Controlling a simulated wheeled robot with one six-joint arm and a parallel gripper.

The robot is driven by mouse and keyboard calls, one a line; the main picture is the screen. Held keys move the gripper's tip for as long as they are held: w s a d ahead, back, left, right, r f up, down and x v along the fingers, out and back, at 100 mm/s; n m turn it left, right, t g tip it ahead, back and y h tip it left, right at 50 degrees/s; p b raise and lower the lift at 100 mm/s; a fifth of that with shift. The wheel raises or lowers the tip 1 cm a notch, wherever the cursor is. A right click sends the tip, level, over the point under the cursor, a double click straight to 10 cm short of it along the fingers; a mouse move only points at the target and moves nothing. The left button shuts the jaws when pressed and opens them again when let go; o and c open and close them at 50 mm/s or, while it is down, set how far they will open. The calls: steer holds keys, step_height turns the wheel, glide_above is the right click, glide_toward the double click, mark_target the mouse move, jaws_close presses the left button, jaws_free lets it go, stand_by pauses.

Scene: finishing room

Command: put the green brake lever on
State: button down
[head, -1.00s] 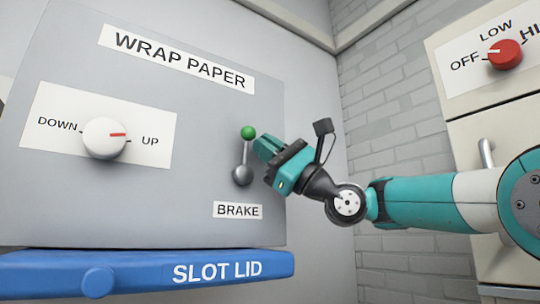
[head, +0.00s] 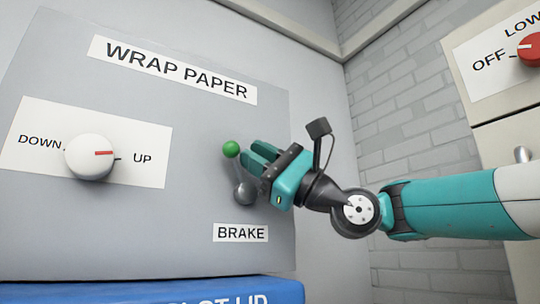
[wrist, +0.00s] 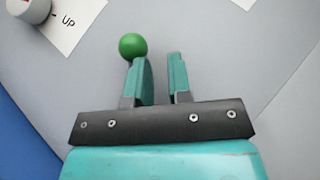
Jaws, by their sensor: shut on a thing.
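The brake lever, with a green ball knob (head: 231,149) on a grey stem, stands on the grey panel above the BRAKE label (head: 241,232). It leans to the left from its round grey base (head: 245,193). My teal gripper (head: 256,156) is at the right side of the lever. In the wrist view the green knob (wrist: 132,46) shows at the tip of the left finger. The stem is hidden there behind that finger, so the exact contact cannot be made out.
A white DOWN/UP knob (head: 90,157) is on the panel to the left, under the WRAP PAPER label (head: 172,70). The blue slot lid (head: 150,291) juts out below. A cabinet with a red knob (head: 532,48) stands at the right.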

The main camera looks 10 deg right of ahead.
steer(key=shift+s+r+n, duration=0.3)
steer(key=shift+s+r, duration=0.1)
steer(key=shift+r, duration=0.4)
steer(key=f+b+v, duration=0.1)
steer(key=b+v, duration=0.4)
steer(key=v, duration=0.2)
steer(key=shift+w+a, duration=0.2)
steer(key=shift+a, duration=0.15)
steer(key=shift+f, duration=0.15)
